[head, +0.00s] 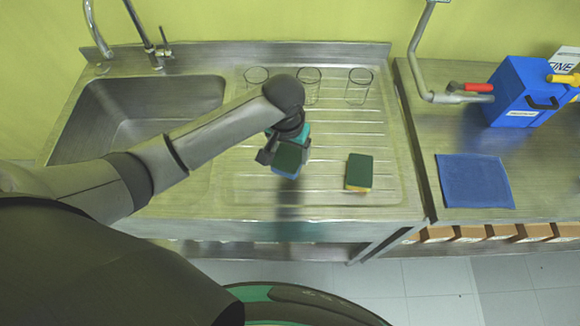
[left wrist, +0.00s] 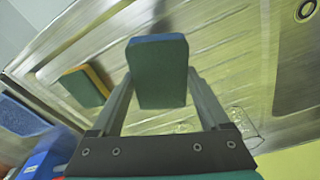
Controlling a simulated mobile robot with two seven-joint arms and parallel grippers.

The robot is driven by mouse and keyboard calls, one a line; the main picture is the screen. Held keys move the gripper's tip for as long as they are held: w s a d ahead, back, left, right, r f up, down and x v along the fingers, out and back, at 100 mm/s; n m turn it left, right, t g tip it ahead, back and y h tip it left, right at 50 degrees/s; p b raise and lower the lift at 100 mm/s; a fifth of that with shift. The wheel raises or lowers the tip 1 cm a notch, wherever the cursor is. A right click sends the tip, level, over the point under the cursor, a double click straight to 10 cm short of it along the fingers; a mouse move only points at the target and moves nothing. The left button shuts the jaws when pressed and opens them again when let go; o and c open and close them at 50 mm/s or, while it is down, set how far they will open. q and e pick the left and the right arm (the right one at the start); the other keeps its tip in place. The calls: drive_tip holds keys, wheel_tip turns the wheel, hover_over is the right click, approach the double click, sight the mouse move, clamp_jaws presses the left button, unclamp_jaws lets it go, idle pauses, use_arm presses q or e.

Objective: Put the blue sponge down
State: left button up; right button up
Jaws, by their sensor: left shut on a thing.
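The blue sponge (head: 287,161) has a dark green top face and a blue edge. My left gripper (head: 282,156) is shut on it and holds it over the ribbed drainboard (head: 320,190). In the left wrist view the blue sponge (left wrist: 158,72) sits between the two fingers of the gripper (left wrist: 160,85). The height of the sponge above the drainboard is hard to tell. My right gripper is in neither view.
A second sponge, green and yellow (head: 358,172), lies on the drainboard to the right. Several glass beakers (head: 359,86) stand along the back. The sink basin (head: 150,112) is at left. A blue cloth (head: 474,181) and a blue container (head: 528,92) are on the right counter.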

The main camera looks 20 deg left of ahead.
sight(290, 160)
use_arm(q)
wheel_tip(290, 160, down, 4)
drive_tip(key=shift+r, duration=0.1)
drive_tip(key=shift+f+b, duration=0.55)
drive_tip(key=shift+f, duration=1.35)
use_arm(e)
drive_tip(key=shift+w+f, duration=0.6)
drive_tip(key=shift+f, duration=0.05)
use_arm(q)
drive_tip(key=o, duration=1.2)
drive_tip(key=shift+f, duration=0.15)
drive_tip(key=shift+c, duration=0.2)
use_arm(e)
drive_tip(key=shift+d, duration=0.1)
use_arm(q)
drive_tip(key=r, duration=0.4)
drive_tip(key=s+r+p, duration=0.1)
drive_tip(key=r, duration=0.3)
drive_tip(key=r+p, duration=0.1)
drive_tip(key=r, duration=0.3)
drive_tip(key=shift+s+r, duration=0.15)
drive_tip(key=shift+s, duration=0.05)
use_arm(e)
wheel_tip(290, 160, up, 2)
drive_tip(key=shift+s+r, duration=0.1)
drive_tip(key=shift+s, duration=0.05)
